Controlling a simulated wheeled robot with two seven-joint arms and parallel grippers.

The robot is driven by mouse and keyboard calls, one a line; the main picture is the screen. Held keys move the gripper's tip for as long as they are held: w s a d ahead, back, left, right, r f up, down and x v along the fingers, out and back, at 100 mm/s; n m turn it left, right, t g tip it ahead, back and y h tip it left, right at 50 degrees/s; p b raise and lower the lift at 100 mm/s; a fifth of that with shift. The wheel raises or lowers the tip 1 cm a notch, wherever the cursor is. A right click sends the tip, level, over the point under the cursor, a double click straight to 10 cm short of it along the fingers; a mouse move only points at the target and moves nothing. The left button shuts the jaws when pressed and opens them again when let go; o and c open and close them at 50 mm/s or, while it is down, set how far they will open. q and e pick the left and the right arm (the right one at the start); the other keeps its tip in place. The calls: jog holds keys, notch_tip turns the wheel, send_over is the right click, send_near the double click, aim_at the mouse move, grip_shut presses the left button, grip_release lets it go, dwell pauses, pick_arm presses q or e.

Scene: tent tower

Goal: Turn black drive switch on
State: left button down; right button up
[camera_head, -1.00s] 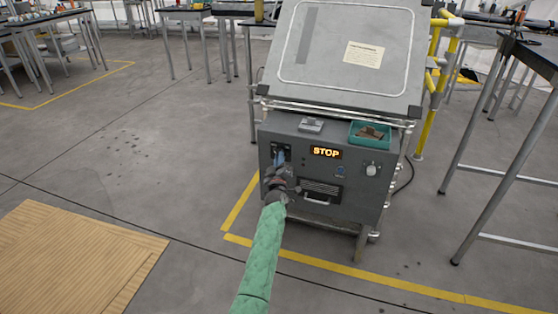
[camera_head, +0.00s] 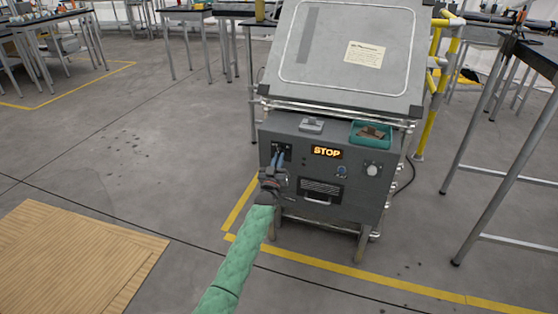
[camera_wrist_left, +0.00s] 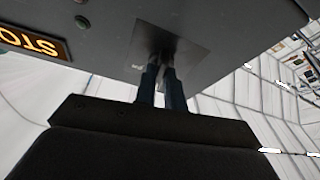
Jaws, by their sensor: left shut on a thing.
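The grey machine cabinet (camera_head: 330,190) stands ahead with a lit orange STOP sign (camera_head: 327,152) on its front. The black drive switch sits on a small plate (camera_head: 287,148) left of the sign; my fingers mostly hide it. My left gripper (camera_head: 278,157) reaches up to this plate, its two dark blue fingers close together and shut on the switch. In the left wrist view, the fingers (camera_wrist_left: 162,75) meet a dark shape at the middle of the metal plate (camera_wrist_left: 190,50). I cannot tell the switch's position. My right gripper is not in view.
A teal tray (camera_head: 371,134) with brown pieces and a small grey item (camera_head: 311,125) sit on the cabinet's ledge. A blue knob (camera_head: 342,171) and a light round control (camera_head: 372,170) are at right on the panel.

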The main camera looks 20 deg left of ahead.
pick_arm(q)
jog(key=shift+a+r+m+g+h+p, duration=0.15)
jog(key=shift+m+g+h+p, duration=0.25)
jog(key=shift+m+h, duration=1.6)
jog(key=shift+a+f+m+g+h+p, duration=0.15)
jog(key=shift+m+g+h+p, duration=0.3)
jog(key=shift+m, duration=2.8)
jog(key=shift+a+r+m+g+h+p, duration=0.2)
jog(key=shift+m+h+p, duration=0.3)
jog(key=shift+m+h, duration=1.55)
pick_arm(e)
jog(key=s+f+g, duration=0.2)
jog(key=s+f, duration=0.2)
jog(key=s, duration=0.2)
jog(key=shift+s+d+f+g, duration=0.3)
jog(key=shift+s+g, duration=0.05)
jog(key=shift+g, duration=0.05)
pick_arm(q)
jog(key=shift+f+m+g+y, duration=0.1)
jog(key=shift+m+g+y, duration=0.15)
jog(key=shift+m+y, duration=0.4)
jog(key=c, duration=1.5)
grip_release()
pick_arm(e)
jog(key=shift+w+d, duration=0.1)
pick_arm(q)
jog(key=shift+v, duration=3.85)
